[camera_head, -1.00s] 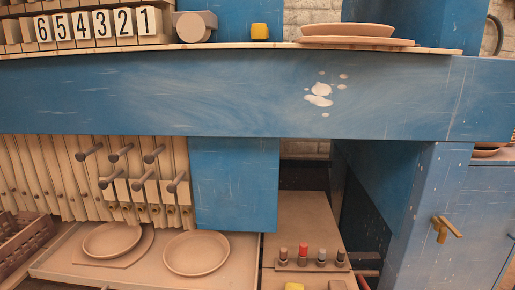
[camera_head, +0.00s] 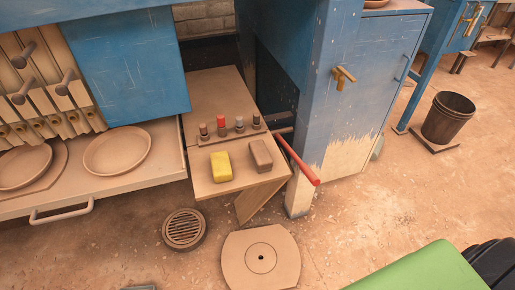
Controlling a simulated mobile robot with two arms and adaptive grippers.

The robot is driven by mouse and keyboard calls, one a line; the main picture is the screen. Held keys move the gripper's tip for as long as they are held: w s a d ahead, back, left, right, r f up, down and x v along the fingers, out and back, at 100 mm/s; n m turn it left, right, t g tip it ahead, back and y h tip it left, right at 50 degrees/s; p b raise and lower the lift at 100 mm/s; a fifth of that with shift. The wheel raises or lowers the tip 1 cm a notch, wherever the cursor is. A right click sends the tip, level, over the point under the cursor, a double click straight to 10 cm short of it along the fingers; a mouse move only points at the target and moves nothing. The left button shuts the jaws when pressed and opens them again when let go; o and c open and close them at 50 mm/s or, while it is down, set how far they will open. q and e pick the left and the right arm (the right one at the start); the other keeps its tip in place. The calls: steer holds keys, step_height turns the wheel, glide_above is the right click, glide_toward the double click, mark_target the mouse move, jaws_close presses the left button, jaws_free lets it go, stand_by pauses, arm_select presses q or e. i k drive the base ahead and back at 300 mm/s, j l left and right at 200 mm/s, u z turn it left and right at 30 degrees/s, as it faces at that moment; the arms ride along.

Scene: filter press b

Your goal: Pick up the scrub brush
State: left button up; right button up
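No scrub brush can be made out for certain. A brown block (camera_head: 260,156) and a yellow block (camera_head: 221,166) lie side by side, a little apart, near the front of a small tan shelf (camera_head: 205,188). The brown block may be the brush; its bristles cannot be seen. Neither of my grippers is in view, and nothing touches the two blocks.
A rack of several small pegs (camera_head: 231,134) stands behind the blocks. A red-ended lever (camera_head: 299,161) sticks out right of the shelf. A blue cabinet (camera_head: 362,90) stands to the right. A floor drain (camera_head: 184,229) and round plate (camera_head: 261,257) lie in front.

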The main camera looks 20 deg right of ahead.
mark_target(263, 161)
steer(key=i+l+u, duration=0.1)
steer(key=l+u, duration=0.2)
steer(key=l, duration=0.5)
steer(key=l+u, duration=0.35)
steer(key=l, duration=0.4)
